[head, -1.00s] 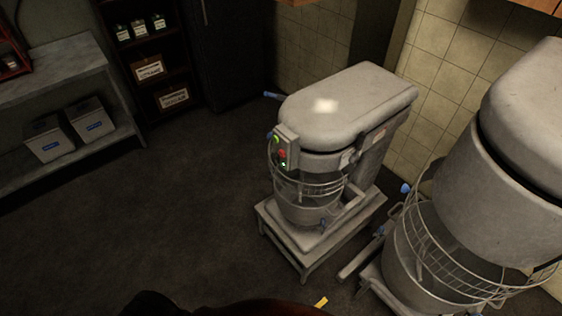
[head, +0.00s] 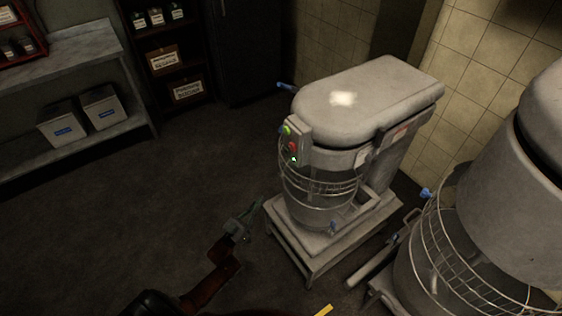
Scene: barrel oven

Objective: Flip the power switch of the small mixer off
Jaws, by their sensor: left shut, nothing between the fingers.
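The small mixer (head: 365,98) stands on a low stand in the middle right of the head view. Its control box (head: 297,138) is on the left front of its head, with a green button (head: 287,130), a red button (head: 292,146) and a small lit green-white spot (head: 294,160) below them. I cannot tell which of these is the power switch. My left gripper (head: 247,226) is shut and empty. It is low in the view, left of the mixer stand and apart from the mixer. My right gripper is not in view.
A larger mixer (head: 500,190) with a wire guard stands close on the right. A metal shelf (head: 75,60) with bins and a dark rack (head: 168,60) stand at the back left. The floor (head: 130,210) left of the small mixer is clear.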

